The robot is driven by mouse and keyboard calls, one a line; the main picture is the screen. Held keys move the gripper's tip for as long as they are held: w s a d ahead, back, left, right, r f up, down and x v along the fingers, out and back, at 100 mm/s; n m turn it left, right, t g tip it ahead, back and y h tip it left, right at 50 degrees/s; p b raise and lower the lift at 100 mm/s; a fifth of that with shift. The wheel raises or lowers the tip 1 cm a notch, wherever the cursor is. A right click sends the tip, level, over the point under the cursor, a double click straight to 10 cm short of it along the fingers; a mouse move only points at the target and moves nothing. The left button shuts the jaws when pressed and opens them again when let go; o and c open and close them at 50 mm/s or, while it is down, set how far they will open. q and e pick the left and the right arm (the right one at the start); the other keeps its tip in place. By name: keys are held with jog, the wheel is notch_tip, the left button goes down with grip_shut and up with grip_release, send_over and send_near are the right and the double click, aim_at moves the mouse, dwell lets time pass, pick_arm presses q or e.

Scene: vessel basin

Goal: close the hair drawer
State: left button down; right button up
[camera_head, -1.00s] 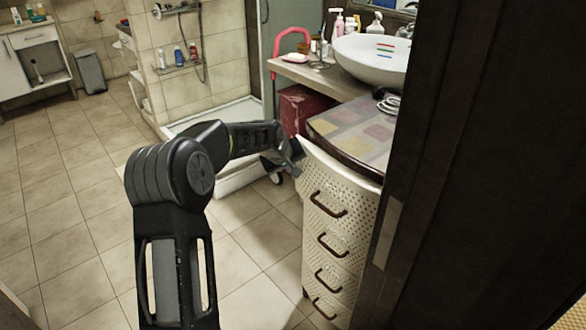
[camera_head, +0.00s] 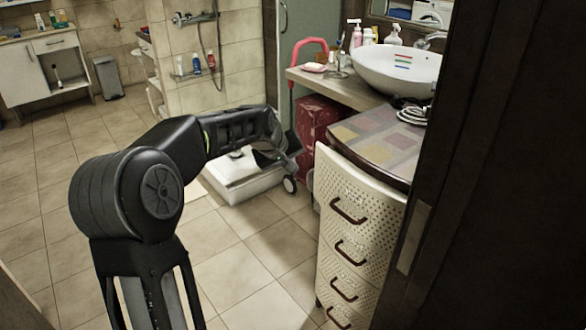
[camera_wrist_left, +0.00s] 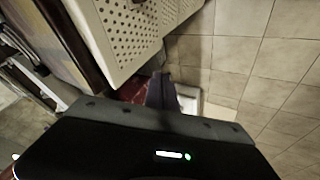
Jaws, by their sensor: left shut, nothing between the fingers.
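A white perforated cabinet with several stacked drawers stands right of centre in the head view. Its top drawer (camera_head: 352,192), with a brown handle, sits just under the patterned top; I cannot tell whether its front stands out a little. No label shows which is the hair drawer. My left gripper (camera_head: 291,152) is shut and empty, left of the top drawer's upper left corner and apart from it in the picture. In the left wrist view, the gripper fingers (camera_wrist_left: 163,92) are close together, with the perforated white front (camera_wrist_left: 130,25) above them. My right gripper is not in view.
A dark door frame (camera_head: 480,170) blocks the right side, close to the cabinet. A red bin (camera_head: 316,118) and a counter with a white basin (camera_head: 393,70) stand behind. Tiled floor (camera_head: 250,250) is clear left of the cabinet.

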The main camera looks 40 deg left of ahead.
pick_arm(q)
jog(key=s+a+f+n+g+b, duration=0.1)
jog(key=s+a+f+n+b, duration=0.2)
jog(key=s+a+f, duration=0.45)
jog(key=s+d+f+n+h+b, duration=0.25)
jog(key=s+d+f+n, duration=0.2)
jog(key=s, duration=0.25)
jog(key=s+d+n+t+h, duration=0.2)
jog(key=d+n+h, duration=0.1)
jog(key=d+n, duration=0.35)
jog(key=w+d+r+n+t, duration=0.2)
jog(key=r+n+t, duration=0.3)
jog(key=n, duration=0.3)
jog(key=shift+d+r+t, duration=0.25)
jog(key=shift+d+t, duration=0.55)
jog(key=shift+t, duration=0.1)
jog(key=shift+w, duration=0.2)
